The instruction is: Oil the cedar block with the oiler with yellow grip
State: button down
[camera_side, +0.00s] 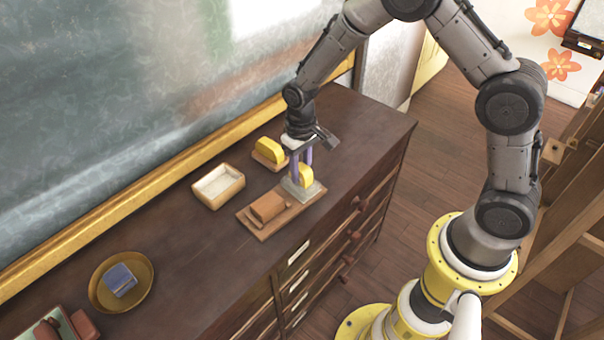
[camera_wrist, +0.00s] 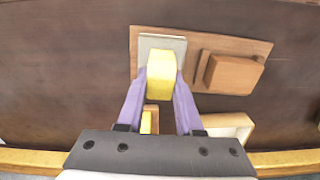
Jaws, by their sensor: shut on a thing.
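The oiler with yellow grip (camera_side: 305,177) has a flat grey pad under its grip. My gripper (camera_side: 302,165) points down with its purple fingers shut on that grip. The oiler also shows between the fingers in the wrist view (camera_wrist: 160,78), with the pad (camera_wrist: 172,43) beyond them. The pad is at or just above the right end of a wooden board (camera_side: 246,220); I cannot tell if it touches. The brown cedar block (camera_side: 267,207) lies on the same board, beside the oiler and apart from it. It is right of the oiler in the wrist view (camera_wrist: 232,74).
A second yellow-gripped thing (camera_side: 269,151) sits on a wooden base behind my gripper. A pale open box (camera_side: 218,187) stands left of it. A round brass dish (camera_side: 143,298) holds a blue block (camera_side: 119,280). The dark cabinet top between dish and board is clear.

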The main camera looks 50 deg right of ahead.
aim_at(301, 167)
jog(key=shift+r, duration=2.95)
jog(key=w+a+r+n, duration=0.1)
jog(key=a+r, duration=0.3)
jog(key=a, duration=0.6)
jog(key=shift+a+r, duration=0.15)
jog(key=shift+a, duration=0.25)
